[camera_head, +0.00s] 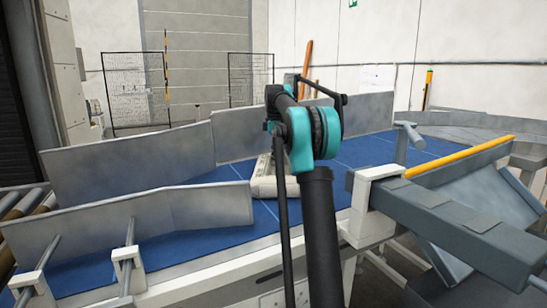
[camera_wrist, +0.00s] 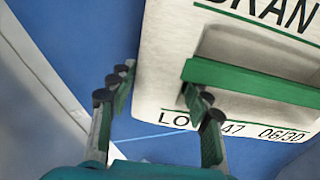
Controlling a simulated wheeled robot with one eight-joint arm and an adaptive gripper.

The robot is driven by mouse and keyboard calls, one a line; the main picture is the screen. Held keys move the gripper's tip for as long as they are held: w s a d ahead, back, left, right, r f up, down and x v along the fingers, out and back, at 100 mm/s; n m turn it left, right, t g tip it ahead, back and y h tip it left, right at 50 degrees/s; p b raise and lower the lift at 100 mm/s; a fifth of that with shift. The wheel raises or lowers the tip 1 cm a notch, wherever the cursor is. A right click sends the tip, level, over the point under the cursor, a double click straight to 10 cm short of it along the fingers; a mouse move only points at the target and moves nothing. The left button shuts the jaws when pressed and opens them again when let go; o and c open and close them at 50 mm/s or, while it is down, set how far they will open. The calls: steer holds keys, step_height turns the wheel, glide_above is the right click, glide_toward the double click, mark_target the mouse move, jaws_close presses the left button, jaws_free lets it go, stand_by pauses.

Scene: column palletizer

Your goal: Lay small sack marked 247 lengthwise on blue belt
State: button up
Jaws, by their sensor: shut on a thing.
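The pale sack (camera_wrist: 165,60) has green lines and dark print, with "47" and "06/30" readable and part of the marking covered by a finger. In the head view the sack (camera_head: 263,186) shows partly behind my arm, low over the blue belt (camera_head: 115,252). Its far end and whether it touches the belt are hidden. My gripper (camera_wrist: 156,82) is at the sack's left lower part in the wrist view, shut on it, with its fingers well apart. The head view hides the fingers behind my arm.
Grey metal guide walls (camera_head: 130,161) line the belt's far side, and another (camera_head: 135,222) lines the near side. A grey beam with a yellow strip (camera_head: 460,157) stands at the right. Rollers (camera_head: 22,203) lie at the left. The belt is clear on both sides of the sack.

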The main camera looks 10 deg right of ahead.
steer(key=shift+d, duration=0.1)
steer(key=m, duration=0.5)
steer(key=shift+m, duration=0.3)
steer(key=shift+m, duration=0.3)
steer(key=m, duration=0.5)
steer(key=shift+m, duration=0.6)
